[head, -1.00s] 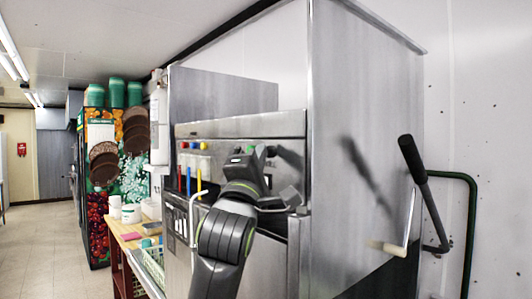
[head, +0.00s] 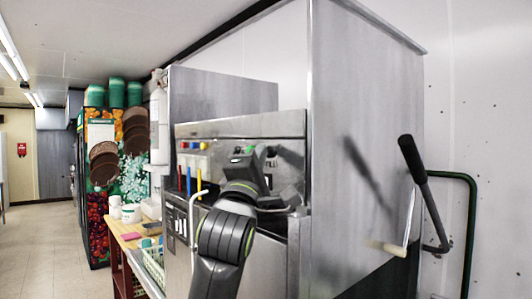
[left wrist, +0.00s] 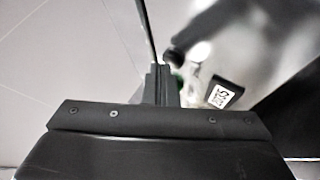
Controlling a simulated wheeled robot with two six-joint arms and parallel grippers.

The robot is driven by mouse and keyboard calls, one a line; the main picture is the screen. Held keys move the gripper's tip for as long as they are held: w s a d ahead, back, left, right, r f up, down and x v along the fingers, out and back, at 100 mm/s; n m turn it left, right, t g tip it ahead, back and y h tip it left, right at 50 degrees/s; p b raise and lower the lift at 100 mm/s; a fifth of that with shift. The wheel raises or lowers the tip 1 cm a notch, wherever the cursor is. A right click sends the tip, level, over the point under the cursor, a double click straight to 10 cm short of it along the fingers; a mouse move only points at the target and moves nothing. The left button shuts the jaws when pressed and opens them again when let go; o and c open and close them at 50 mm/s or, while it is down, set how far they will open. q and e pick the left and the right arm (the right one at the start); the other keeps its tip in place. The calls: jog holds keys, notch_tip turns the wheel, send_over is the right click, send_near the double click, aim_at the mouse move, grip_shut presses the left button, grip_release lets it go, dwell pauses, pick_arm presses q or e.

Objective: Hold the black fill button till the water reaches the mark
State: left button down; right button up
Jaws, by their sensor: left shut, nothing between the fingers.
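My left gripper (head: 245,162) is up at the steel machine's front panel (head: 285,126), its arm rising from below. In the left wrist view its fingers (left wrist: 160,84) are together with nothing held between them. A small dark round knob or button (left wrist: 175,55) shows just beyond the fingers; I cannot tell if it is the black fill button or if they touch. Beside it is a green spot (left wrist: 181,80). In the head view lettering that seems to read FILL (head: 271,160) shows right of the gripper. The water and its mark cannot be made out. My right gripper is out of view.
A black tag with a white printed code (left wrist: 222,95) is close to the fingers. Coloured buttons (head: 193,146) and coloured upright handles (head: 189,181) are left on the machine. A black-gripped lever (head: 413,160) stands at right. A wooden counter (head: 124,228) is at left.

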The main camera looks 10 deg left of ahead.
pick_arm(q)
jog(key=shift+s+a, duration=0.5)
jog(key=shift+s, duration=0.1)
jog(key=shift+p, duration=0.3)
jog(key=s+a, duration=0.1)
jog(key=s, duration=0.1)
jog(key=s+a+p, duration=0.1)
jog(key=s+a, duration=0.1)
jog(key=shift+p, duration=0.3)
